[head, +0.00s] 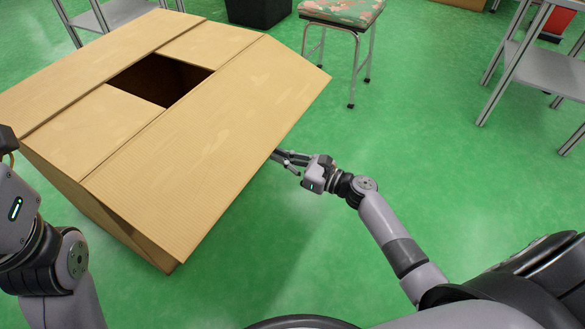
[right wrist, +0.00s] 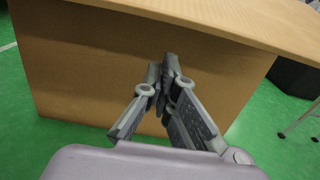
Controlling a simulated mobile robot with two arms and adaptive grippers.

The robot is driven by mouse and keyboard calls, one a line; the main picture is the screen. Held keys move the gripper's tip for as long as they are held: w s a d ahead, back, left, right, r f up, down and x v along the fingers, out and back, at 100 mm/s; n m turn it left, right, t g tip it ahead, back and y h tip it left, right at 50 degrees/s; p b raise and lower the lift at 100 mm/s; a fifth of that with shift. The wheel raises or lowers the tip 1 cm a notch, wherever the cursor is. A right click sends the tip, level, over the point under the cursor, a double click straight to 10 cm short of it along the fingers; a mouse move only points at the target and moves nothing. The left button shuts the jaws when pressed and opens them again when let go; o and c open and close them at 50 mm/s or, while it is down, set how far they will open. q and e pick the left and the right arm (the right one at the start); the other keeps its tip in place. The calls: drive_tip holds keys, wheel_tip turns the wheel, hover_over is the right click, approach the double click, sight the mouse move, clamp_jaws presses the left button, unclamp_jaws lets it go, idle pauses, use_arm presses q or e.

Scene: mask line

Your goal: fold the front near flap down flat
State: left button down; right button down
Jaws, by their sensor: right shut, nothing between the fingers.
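A large brown cardboard box (head: 97,212) stands on the floor at the left of the head view. Its front near flap (head: 205,140) is a wide panel reaching out past the box wall on the side nearest me. In the right wrist view the flap (right wrist: 215,20) spans the top, above the upright box wall (right wrist: 85,80). My right gripper (head: 283,157) is shut and empty, at the flap's outer edge, partly under it. In the right wrist view it (right wrist: 168,62) points at the wall below the flap. My left gripper (head: 8,142) is cut off at the left edge; its fingers are hidden.
Two side flaps (head: 85,125) (head: 208,45) lie inward, with a dark opening (head: 160,80) between them. A stool (head: 342,12), a black bin (head: 258,10) and a grey table (head: 550,70) stand behind. Green floor (head: 420,130) is clear to the right.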

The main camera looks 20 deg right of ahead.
drive_tip(key=shift+s+d+r, duration=0.15)
drive_tip(key=shift+s+r, duration=0.1)
drive_tip(key=shift+r, duration=0.45)
drive_tip(key=shift+s+d+r, duration=0.15)
drive_tip(key=shift+s+r, duration=0.1)
drive_tip(key=shift+r, duration=0.4)
drive_tip(key=shift+r, duration=0.1)
